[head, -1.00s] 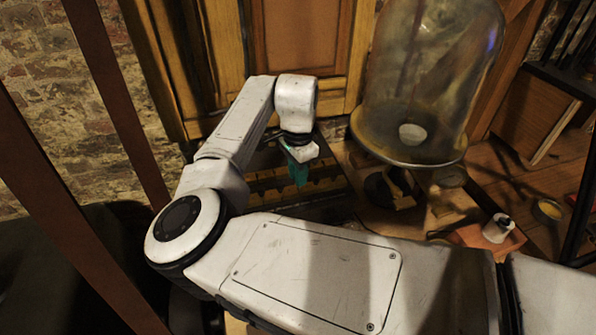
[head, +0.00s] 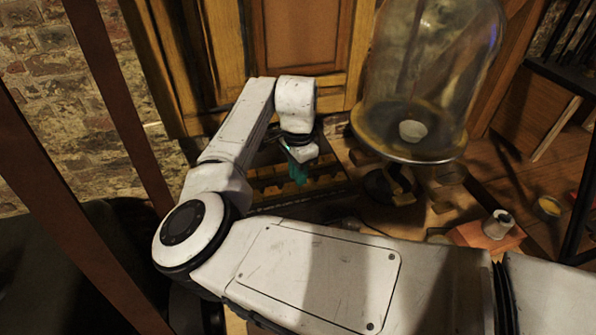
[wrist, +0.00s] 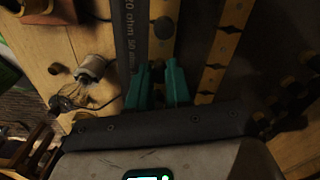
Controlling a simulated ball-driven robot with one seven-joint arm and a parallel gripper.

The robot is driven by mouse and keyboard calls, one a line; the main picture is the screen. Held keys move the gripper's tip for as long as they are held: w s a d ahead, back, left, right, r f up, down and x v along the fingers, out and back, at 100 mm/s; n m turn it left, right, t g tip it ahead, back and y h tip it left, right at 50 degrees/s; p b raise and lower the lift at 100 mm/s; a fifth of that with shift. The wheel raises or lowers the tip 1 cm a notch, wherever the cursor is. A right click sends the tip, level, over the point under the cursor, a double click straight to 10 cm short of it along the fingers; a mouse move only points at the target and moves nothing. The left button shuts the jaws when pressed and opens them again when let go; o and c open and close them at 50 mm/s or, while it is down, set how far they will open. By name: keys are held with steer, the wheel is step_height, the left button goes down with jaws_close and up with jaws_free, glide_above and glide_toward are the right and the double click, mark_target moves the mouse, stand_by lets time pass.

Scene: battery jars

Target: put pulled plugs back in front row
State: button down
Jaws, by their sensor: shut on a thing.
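A dark resistance box with yellow brass strips (head: 265,188) lies below my gripper in the head view. In the wrist view its brass strip (wrist: 222,45) has a row of dark holes, and printed ohm figures run along the dark top. One round plug head (wrist: 163,27) shows beyond the fingertips. My gripper (head: 298,174) has green fingers pointing down over the box; it also shows in the wrist view (wrist: 158,68). The fingers are close together on something small, taken as a plug, but it is mostly hidden between them. I cannot tell whether it touches a hole.
A large glass bell jar (head: 430,75) stands right of the box. A white spool-like thing (head: 497,224) sits on a reddish block further right. In the wrist view a glass bulb (wrist: 75,95) lies left of the box. Wooden panelling (head: 300,45) rises behind.

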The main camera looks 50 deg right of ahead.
steer(key=shift+f, duration=0.2)
stand_by(0.4)
steer(key=c, duration=1)
jaws_free()
steer(key=shift+o, duration=0.2)
step_height(320, 180, up, 11)
steer(key=shift+b, duration=0.45)
steer(key=shift+f, duration=0.15)
